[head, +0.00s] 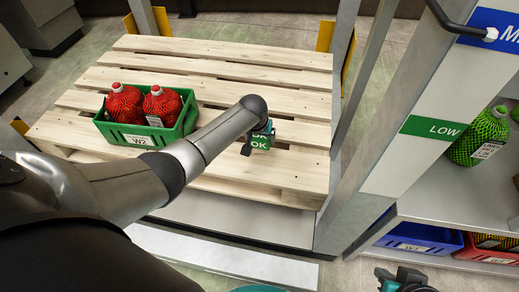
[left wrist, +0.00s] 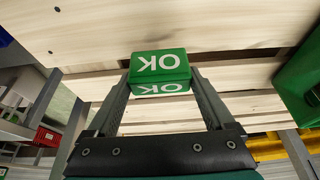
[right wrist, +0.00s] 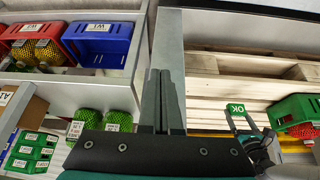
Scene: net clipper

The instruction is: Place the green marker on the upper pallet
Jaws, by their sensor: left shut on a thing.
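The green marker (head: 260,143), a small block lettered OK in white, is between the fingertips of my left gripper (head: 258,136). The left wrist view shows the marker (left wrist: 160,72) with a finger on each side, shut on it. It is over the right front part of the wooden upper pallet (head: 225,65); whether it touches the boards I cannot tell. The right wrist view also shows the marker (right wrist: 236,108). My right gripper (right wrist: 164,75) is shut and empty, its fingers together, away from the pallet near the shelves at the right.
A green crate (head: 190,113) with red netted bottles stands on the pallet, left of the marker. A grey post (head: 345,195) stands at the pallet's right. Shelves beyond it hold green netted goods (head: 480,138), a blue crate (head: 420,238) and a red crate (head: 490,250). The pallet's back boards are clear.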

